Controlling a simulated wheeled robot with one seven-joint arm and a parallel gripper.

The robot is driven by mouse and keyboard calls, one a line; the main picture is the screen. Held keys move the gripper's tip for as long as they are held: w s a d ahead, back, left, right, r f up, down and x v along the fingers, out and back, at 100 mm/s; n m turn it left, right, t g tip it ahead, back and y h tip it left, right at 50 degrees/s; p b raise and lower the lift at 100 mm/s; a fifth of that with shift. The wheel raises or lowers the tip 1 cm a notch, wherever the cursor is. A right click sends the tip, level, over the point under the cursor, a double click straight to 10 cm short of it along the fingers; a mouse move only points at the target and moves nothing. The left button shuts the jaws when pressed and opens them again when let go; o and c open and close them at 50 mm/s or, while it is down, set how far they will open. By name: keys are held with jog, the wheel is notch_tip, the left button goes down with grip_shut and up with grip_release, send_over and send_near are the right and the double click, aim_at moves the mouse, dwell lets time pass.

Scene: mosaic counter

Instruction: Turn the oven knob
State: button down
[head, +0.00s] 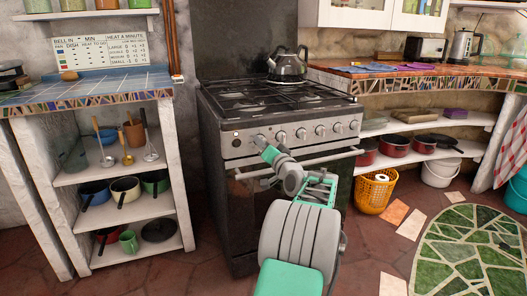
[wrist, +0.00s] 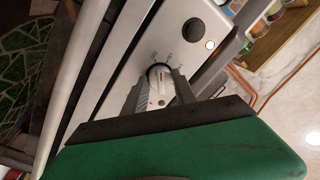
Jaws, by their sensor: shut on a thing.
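The oven knob (wrist: 158,72) is a round dark-rimmed knob with a pale face on the oven's silver panel. My gripper (head: 261,141) reaches the panel there and largely hides this knob in the head view. In the wrist view my gripper (wrist: 156,92) has one finger on each side of the knob and is shut on it. Small marks are printed on the panel around the knob. The oven (head: 232,195) is dark below the silver panel.
Several other knobs (head: 301,133) continue to the right. The oven handle bar (head: 335,157) runs below, close to my arm. A kettle (head: 288,65) stands on the stove top. Open shelves flank the oven.

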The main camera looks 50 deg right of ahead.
jog(key=shift+n+b, duration=0.3)
jog(key=shift+n, duration=0.9)
jog(key=c, duration=1)
grip_release()
jog(key=shift+s, duration=0.15)
jog(key=p+v, duration=0.2)
jog(key=v, duration=0.5)
jog(key=shift+s, duration=0.25)
jog(key=shift+a, duration=0.15)
jog(key=shift+c, duration=0.4)
